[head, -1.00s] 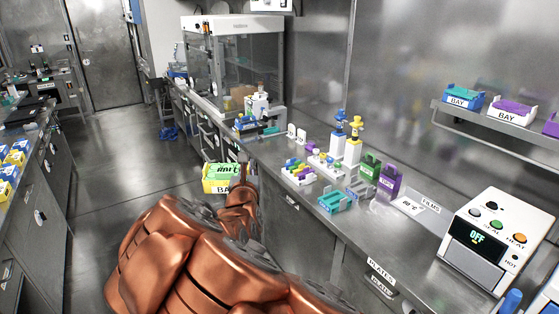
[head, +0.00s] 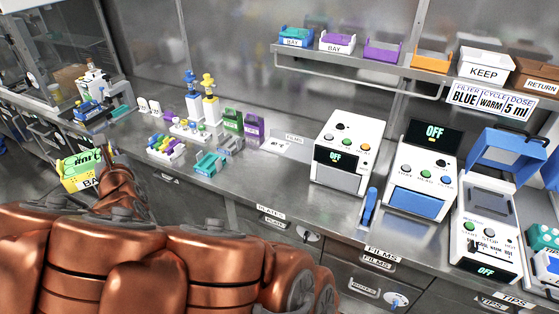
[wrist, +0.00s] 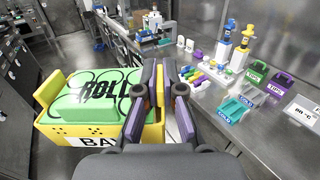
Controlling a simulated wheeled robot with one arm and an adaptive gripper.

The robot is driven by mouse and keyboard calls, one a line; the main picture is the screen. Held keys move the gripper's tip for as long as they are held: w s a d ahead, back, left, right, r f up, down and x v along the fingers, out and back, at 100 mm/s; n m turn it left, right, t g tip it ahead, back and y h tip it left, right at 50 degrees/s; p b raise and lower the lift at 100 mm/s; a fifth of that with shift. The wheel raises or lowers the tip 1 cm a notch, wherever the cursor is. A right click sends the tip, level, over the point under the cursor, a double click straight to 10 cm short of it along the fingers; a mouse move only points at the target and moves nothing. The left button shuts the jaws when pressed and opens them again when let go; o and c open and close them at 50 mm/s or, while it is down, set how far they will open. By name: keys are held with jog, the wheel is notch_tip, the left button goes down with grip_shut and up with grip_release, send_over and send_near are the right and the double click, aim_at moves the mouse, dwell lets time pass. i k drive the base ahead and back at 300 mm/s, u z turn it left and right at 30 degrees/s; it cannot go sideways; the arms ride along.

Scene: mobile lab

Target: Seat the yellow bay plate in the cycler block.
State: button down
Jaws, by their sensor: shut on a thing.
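My gripper (wrist: 158,88) is shut on the wall of a yellow bay (wrist: 152,135), which has a green plate-like piece with black lettering (wrist: 100,97) in it. In the head view the yellow bay (head: 75,182) is at the left, held clear of the bench beside its front edge; my gripper (head: 107,158) is at its right side. At the far right of the head view stands a white machine with a raised blue lid (head: 482,235), a grey recessed top, buttons and an OFF display. It looks like the cycler, but I cannot read its name.
Two other white machines (head: 345,150) (head: 420,165) showing OFF stand on the bench (head: 290,185). Bottles, a coloured tube rack (head: 168,148) and teal cold trays (head: 208,165) stand left of them. A wall shelf (head: 360,66) holds coloured bays. A blue upright piece (head: 369,207) stands near the front edge.

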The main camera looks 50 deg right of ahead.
aim_at(489, 203)
jog(key=z, duration=3.45)
